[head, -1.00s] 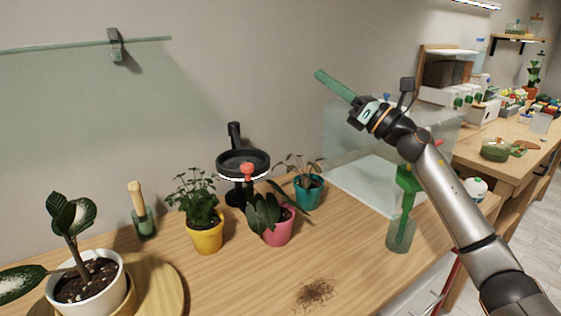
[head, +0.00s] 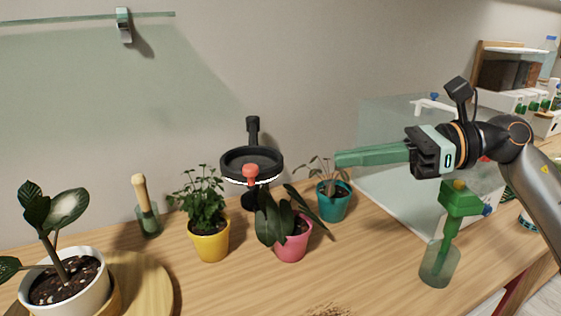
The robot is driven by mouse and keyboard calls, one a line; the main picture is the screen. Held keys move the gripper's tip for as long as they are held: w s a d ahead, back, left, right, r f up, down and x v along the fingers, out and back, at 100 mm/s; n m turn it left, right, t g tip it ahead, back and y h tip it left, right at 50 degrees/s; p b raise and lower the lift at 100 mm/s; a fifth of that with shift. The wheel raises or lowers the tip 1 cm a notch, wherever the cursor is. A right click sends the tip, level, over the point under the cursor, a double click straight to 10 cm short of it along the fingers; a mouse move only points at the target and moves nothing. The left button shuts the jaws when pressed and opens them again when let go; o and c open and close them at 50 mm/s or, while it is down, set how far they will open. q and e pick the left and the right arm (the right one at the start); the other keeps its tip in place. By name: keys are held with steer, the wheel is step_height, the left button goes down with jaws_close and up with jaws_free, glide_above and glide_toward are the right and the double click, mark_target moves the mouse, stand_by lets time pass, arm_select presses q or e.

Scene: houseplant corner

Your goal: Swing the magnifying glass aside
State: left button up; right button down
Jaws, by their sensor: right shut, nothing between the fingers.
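The magnifying glass (head: 252,166) is a black ring with a lit white rim on a black stand. A red knob (head: 250,172) shows at its front. It hangs above and behind the pink pot. My right gripper (head: 345,159) has long green fingers, pressed together and empty. They point left toward the magnifying glass, in front of or above the teal-potted plant, with a clear gap between the fingertips and the ring. My left gripper is not in view.
Below the ring are a yellow pot (head: 209,242), a pink pot (head: 292,244) and a teal pot (head: 333,204) with plants. A white pot (head: 66,287) stands on a round wooden board at left.

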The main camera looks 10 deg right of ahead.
arm_select(q)
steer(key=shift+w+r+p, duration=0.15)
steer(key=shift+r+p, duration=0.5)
steer(key=shift+p, duration=0.25)
arm_select(e)
steer(key=x, duration=1.1)
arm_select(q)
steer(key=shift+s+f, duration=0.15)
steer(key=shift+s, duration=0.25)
arm_select(e)
steer(key=shift+w+r, duration=0.1)
